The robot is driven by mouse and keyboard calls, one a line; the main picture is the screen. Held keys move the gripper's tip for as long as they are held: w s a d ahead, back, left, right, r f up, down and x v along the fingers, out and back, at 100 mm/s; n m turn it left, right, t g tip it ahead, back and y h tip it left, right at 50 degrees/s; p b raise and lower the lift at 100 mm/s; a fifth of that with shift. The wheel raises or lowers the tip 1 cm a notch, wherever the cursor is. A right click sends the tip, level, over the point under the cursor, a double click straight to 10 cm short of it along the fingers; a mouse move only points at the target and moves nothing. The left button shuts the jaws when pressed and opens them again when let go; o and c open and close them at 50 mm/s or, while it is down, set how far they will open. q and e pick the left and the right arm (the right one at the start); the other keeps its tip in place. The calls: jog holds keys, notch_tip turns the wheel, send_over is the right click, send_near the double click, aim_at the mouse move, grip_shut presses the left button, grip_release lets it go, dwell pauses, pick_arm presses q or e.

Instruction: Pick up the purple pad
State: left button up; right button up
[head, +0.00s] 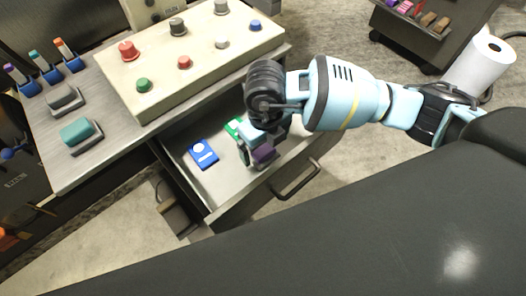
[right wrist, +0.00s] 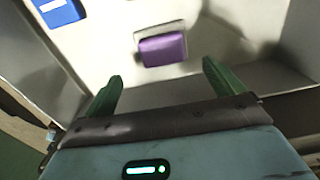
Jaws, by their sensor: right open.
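The purple pad (right wrist: 162,49) lies in an open drawer, on what looks like a thin pale backing. In the head view the pad (head: 264,154) is partly hidden by my right gripper. My right gripper (right wrist: 161,88) is open and empty, its two green fingers spread to either side of and just short of the pad in the right wrist view. In the head view my right gripper (head: 254,150) is over the drawer, pointing down. My left gripper is not in view.
A paper roll (head: 480,62) stands at the right.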

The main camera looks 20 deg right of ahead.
aim_at(266, 152)
jog(key=shift+w+d+f, duration=0.1)
jog(key=shift+d+f, duration=0.05)
jog(key=shift+f, duration=1.25)
jog(key=shift+w+d+f, duration=0.1)
jog(key=shift+f, duration=1.3)
jog(key=c, duration=1.1)
